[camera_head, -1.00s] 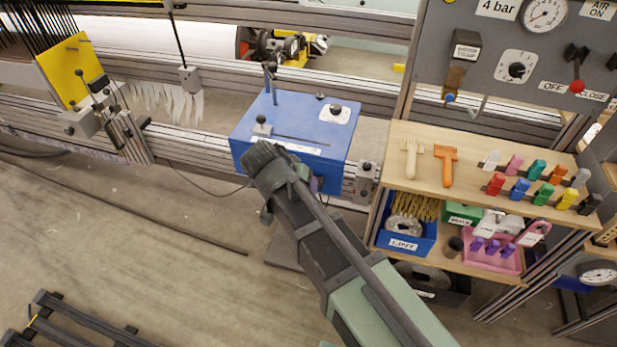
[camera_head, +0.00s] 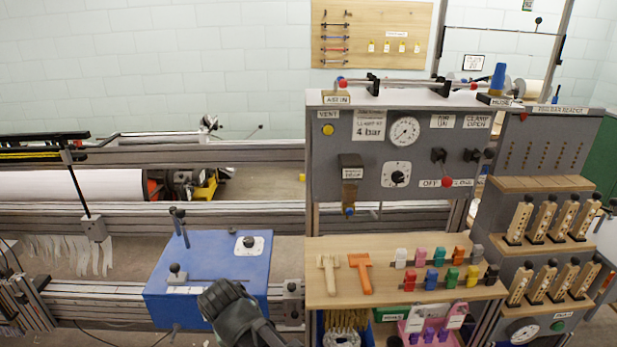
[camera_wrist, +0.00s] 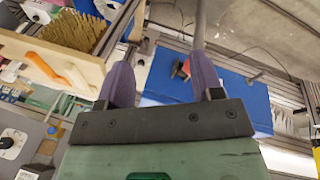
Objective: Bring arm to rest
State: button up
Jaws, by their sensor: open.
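My gripper (camera_head: 228,303) shows at the bottom of the head view, in front of the lower right part of the blue box. In the wrist view its two purple-grey fingers (camera_wrist: 162,78) stand apart, with nothing between them. The blue box (camera_head: 205,268) has a small lever, a post and a white dial plate on top. It also shows behind the right finger in the wrist view (camera_wrist: 165,78). Most of my arm is below the head view's edge.
Wooden pieces (camera_head: 518,220) stand on racks at the right. Metal rails (camera_head: 110,290) run along the left.

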jog(key=w+d+r+m+g+y+p, duration=0.1)
jog(key=d+r+p, duration=0.3)
jog(key=d, duration=1.1)
jog(key=w+d+r+m+g+y+p, duration=0.1)
jog(key=d+r+m+p, duration=0.3)
jog(key=d, duration=1.2)
jog(key=shift+r+g, duration=0.3)
jog(key=shift+r, duration=0.35)
